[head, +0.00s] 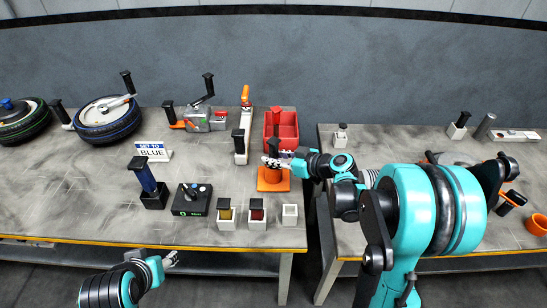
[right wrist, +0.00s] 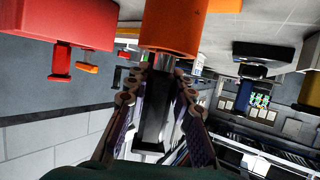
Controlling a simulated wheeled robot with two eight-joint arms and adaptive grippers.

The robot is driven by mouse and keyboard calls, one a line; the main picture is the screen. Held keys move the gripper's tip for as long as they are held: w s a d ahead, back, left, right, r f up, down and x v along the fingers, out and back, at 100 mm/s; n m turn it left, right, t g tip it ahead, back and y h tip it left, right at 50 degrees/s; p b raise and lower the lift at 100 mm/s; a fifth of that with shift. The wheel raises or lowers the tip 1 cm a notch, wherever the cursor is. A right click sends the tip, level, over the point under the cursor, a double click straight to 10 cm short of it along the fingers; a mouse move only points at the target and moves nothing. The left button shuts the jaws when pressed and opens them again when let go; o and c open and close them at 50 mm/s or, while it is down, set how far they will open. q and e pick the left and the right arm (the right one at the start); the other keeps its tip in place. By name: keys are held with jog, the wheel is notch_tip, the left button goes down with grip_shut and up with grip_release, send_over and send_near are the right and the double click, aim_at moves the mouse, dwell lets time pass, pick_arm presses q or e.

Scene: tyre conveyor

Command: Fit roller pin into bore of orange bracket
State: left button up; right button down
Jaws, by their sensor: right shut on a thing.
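The orange bracket (head: 273,183) stands near the right end of the left table, with a square base and an upright round barrel. The barrel also shows at the top of the right wrist view (right wrist: 172,28). My right gripper (head: 272,162) is at the top of the barrel, shut on the dark roller pin (head: 274,150). In the right wrist view the pin (right wrist: 153,105) stands between the fingers, in line with the barrel. Its end at the barrel is hidden, so I cannot tell how deep it sits. My left gripper (head: 171,259) is low, before the table's front edge, away from the bracket.
A red bin (head: 290,132) stands just behind the bracket. A black control box (head: 192,200) is to the left. A gap separates the left table from the right table (head: 400,140).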

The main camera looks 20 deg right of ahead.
jog(key=shift+f+b, duration=0.35)
jog(key=shift+f, duration=0.15)
jog(key=c, duration=1.2)
grip_release()
jog(key=shift+r, duration=0.1)
jog(key=v, duration=1.2)
jog(key=s+a+f+m+g+h, duration=0.3)
jog(key=s+a+m+g+h, duration=0.1)
jog(key=s+a, duration=0.4)
jog(key=s+m+h, duration=0.1)
jog(key=s, duration=0.2)
jog(key=s+d+m+h, duration=0.1)
jog(key=s+h, duration=0.1)
jog(key=s, duration=0.1)
jog(key=s+f+m+h, duration=0.1)
jog(key=s, duration=0.2)
jog(key=shift+d+m, duration=0.15)
jog(key=shift+m, duration=0.15)
